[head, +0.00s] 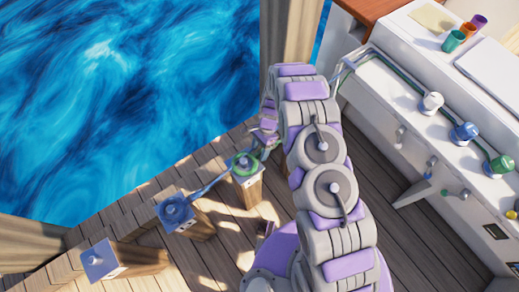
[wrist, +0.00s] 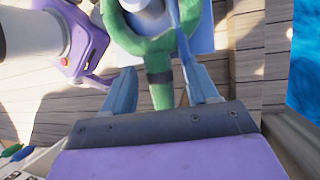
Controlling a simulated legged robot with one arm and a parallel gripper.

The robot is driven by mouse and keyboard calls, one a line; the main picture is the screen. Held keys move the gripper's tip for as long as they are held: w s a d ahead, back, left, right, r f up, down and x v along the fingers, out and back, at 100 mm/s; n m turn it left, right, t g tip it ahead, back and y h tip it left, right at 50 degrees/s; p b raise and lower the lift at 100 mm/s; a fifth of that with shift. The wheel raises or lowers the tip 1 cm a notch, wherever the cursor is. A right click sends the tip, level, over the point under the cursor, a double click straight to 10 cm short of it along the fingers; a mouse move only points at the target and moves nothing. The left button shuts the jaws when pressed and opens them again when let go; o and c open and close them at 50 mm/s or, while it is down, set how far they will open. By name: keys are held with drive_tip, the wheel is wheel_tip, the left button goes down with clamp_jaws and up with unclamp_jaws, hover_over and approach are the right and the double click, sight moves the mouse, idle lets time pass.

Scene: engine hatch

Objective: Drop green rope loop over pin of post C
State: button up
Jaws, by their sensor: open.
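The green rope loop (head: 245,164) lies around the pin on top of the rightmost of three wooden posts (head: 248,187). In the wrist view the green loop (wrist: 143,42) rings the pale pin (wrist: 147,12) on the post's light blue-grey top. My gripper (wrist: 158,85) is open, with one finger on each side of the loop's green tail, apart from the left finger. Whether the right finger touches the rope cannot be told. In the head view my gripper is at that post, mostly hidden by my arm. The post letters are not readable.
A blue loop (head: 174,211) sits on the middle post, and a blue-grey line (head: 207,188) runs from it towards the green one. The left post (head: 98,260) has a bare pin. Water lies beyond the deck edge; a white console (head: 440,110) stands right.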

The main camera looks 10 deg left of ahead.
drive_tip(key=p+v, duration=0.3)
drive_tip(key=v, duration=1.4)
drive_tip(key=shift+r, duration=0.15)
drive_tip(key=s+d+r+n+t, duration=0.15)
drive_tip(key=s+d+r, duration=0.4)
drive_tip(key=r, duration=0.75)
drive_tip(key=s+d+r+n, duration=0.35)
drive_tip(key=d+r, duration=0.35)
drive_tip(key=r, duration=0.6)
drive_tip(key=s+d+r+n+t, duration=0.1)
drive_tip(key=s+d+r, duration=0.3)
drive_tip(key=s, duration=0.8)
drive_tip(key=s+d+r+n+h, duration=0.1)
drive_tip(key=s+d+r+n, duration=0.1)
drive_tip(key=s+d, duration=0.5)
drive_tip(key=s+r, duration=0.1)
drive_tip(key=s, duration=0.5)
drive_tip(key=shift+r+n+t, duration=0.3)
drive_tip(key=shift+r+t, duration=0.05)
